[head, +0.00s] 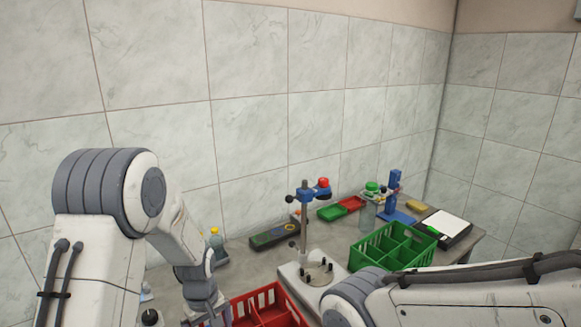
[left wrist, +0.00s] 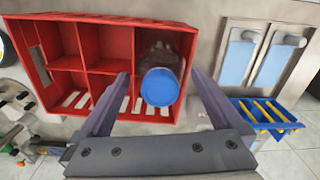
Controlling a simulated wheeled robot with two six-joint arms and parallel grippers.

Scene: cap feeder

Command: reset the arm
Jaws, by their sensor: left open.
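My left gripper (left wrist: 161,73) is open in the left wrist view, its two fingers spread on either side of a bottle with a blue cap (left wrist: 161,86). The bottle stands in a right-hand compartment of the red crate (left wrist: 58,62); I cannot tell whether the fingers touch it. In the head view my left arm reaches down from the left to the red crate (head: 243,302) at the bottom edge, and its fingertips are out of frame. My right arm comes in from the right, its gripper not in view.
A green divided crate (head: 367,258) stands right of a grey press (head: 305,228) with a red knob. Behind are red and green trays (head: 341,208), a blue stand (head: 395,190) and a clipboard (head: 447,227). A blue crate (left wrist: 264,118) sits lower right in the wrist view.

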